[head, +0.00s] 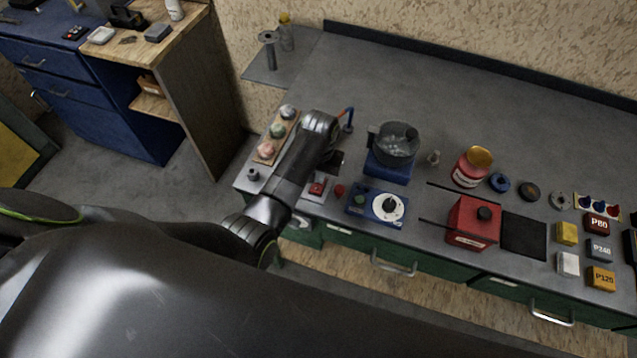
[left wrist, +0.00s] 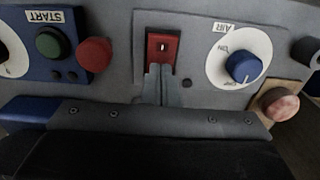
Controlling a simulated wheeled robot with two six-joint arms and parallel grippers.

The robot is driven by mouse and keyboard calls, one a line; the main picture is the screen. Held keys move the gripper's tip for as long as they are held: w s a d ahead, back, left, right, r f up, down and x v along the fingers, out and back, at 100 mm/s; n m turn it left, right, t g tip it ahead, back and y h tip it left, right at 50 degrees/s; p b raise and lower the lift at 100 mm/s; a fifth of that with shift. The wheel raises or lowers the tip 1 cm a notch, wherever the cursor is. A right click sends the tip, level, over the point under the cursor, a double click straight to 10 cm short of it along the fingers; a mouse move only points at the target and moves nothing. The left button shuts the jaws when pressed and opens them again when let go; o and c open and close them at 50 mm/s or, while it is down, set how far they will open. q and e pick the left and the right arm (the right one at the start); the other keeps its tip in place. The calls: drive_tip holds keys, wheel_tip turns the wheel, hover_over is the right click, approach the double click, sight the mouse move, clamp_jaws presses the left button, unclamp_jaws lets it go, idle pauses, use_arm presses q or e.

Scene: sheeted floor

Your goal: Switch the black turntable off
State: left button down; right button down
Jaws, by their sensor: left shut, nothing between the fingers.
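A dark round vessel (head: 398,142) sits on a blue base (head: 388,168) on the bench; I cannot tell whether this is the black turntable. In the head view my left wrist hides most of the gripper. My right gripper is not in view.
Beside the switch are a red button (left wrist: 94,54), a blue box with a green START button (left wrist: 48,42) and a blue AIR knob (left wrist: 244,66). A red box (head: 473,222) and a red jar (head: 468,172) stand to the right. The bench's back is clear.

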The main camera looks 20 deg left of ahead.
use_arm(q)
wheel_tip(320, 180, up, 2)
drive_tip(key=shift+r+p, duration=0.2)
drive_tip(key=shift+p, duration=0.9)
drive_tip(key=shift+r, duration=2.25)
